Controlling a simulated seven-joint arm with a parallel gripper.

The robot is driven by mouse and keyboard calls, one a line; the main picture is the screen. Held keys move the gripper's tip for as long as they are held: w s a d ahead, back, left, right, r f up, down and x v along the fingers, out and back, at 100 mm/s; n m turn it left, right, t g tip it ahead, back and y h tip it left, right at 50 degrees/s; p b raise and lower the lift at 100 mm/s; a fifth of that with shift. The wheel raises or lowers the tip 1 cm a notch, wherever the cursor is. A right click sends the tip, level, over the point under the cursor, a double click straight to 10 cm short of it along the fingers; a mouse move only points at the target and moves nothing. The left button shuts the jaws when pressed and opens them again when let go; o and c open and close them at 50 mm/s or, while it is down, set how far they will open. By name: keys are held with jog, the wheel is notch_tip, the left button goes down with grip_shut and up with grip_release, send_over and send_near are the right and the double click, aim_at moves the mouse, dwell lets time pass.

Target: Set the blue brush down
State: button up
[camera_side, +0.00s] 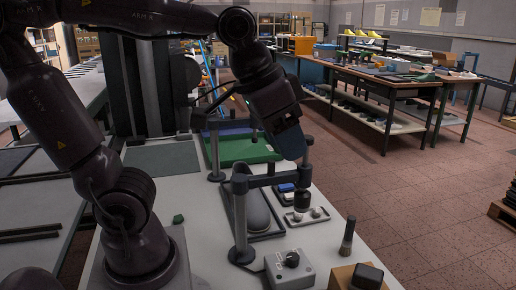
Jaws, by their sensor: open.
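A small blue item (286,187), which looks like the blue brush, lies in a small dark tray beside a white item, below my gripper in the picture. It is too small to make out bristles. My gripper (290,142) hangs above the work table, angled down and to the right, near the upright dark post. It is open, and the blue item shows apart from it. A rounded grey-blue shape shows at its lower end; I cannot tell whether it is a finger or something behind.
A dark stand with a horizontal bar (268,180) stands close below my gripper. A long grey form lies in a tray (279,233).

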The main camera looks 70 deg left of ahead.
jog(key=shift+t+y, duration=0.3)
jog(key=shift+t, duration=0.1)
jog(key=s, duration=0.1)
jog(key=s+a+f, duration=0.1)
jog(key=s, duration=0.1)
jog(key=s+a+f, duration=0.1)
jog(key=shift+s+a+f, duration=0.2)
jog(key=shift+s+a, duration=0.05)
jog(key=shift+s, duration=0.15)
dwell(0.4)
